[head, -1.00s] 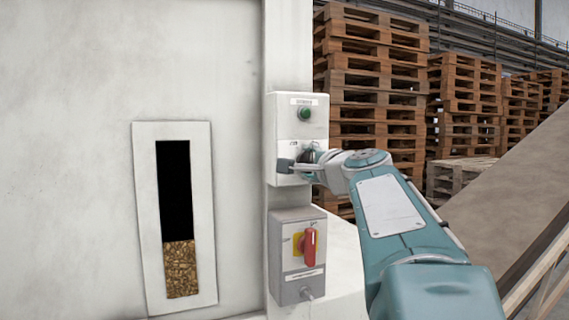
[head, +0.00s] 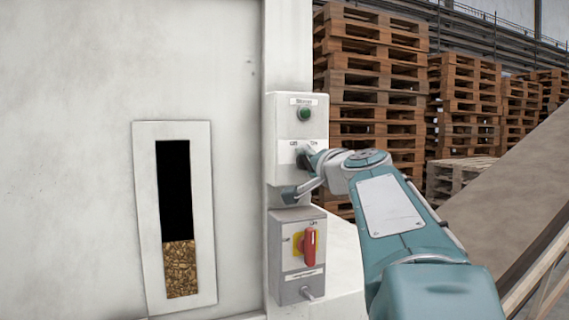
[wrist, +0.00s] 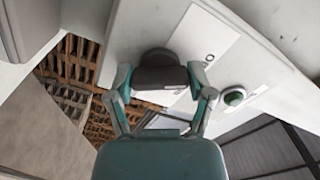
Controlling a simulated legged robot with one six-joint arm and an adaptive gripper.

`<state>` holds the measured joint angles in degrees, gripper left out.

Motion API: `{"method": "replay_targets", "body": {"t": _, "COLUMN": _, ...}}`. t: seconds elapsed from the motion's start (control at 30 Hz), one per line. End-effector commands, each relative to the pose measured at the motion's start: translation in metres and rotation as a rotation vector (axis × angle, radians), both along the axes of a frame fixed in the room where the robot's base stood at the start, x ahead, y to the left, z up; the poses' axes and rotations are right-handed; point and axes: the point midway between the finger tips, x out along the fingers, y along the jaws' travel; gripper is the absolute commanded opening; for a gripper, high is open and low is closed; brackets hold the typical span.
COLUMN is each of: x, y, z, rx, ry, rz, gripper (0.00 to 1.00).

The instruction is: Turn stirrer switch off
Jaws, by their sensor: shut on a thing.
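The stirrer switch box (head: 283,135) is a pale box on the machine's post, with a green lamp (head: 304,113) near its top and a label with marks below it. In the wrist view, the dark stirrer switch knob (wrist: 158,72) stands out from the box face, between the two fingers of my gripper (wrist: 160,78). The fingers are shut on the knob, one on each side. In the head view, my gripper (head: 304,176) is at the lower part of the box and hides most of the knob. The green lamp also shows in the wrist view (wrist: 234,96).
A grey box with a red handle (head: 310,246) on a yellow plate sits just below the switch box. A tall window (head: 180,266) at left shows pellets in its lower part. Stacked pallets (head: 370,70) stand behind, and a sloping panel (head: 520,190) is at right.

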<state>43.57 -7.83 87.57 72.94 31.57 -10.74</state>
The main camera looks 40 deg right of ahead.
Motion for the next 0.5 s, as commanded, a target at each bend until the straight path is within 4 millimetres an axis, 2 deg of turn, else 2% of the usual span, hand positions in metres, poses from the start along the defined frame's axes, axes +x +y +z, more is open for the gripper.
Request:
{"method": "replay_targets", "body": {"t": 0.37, "x": 0.0016, "y": -0.0007, "z": -0.0039, "rx": -0.004, "ry": 0.009, "rz": 0.002, "gripper": 0.21}}
{"method": "replay_targets", "body": {"t": 0.4, "x": 0.0016, "y": -0.0007, "z": -0.0038, "rx": -0.004, "ry": 0.009, "rz": 0.002, "gripper": 0.77}}
{"method": "replay_targets", "body": {"t": 0.43, "x": 0.0016, "y": -0.0007, "z": -0.0037, "rx": -0.004, "ry": 0.009, "rz": 0.001, "gripper": 0.91}}
{"method": "replay_targets", "body": {"t": 0.47, "x": 0.0015, "y": -0.0007, "z": -0.0037, "rx": -0.004, "ry": 0.009, "rz": 0.001, "gripper": 1.00}}
{"method": "replay_targets", "body": {"t": 0.5, "x": 0.0014, "y": -0.0007, "z": -0.0033, "rx": -0.004, "ry": 0.008, "rz": 0.002, "gripper": 1.00}}
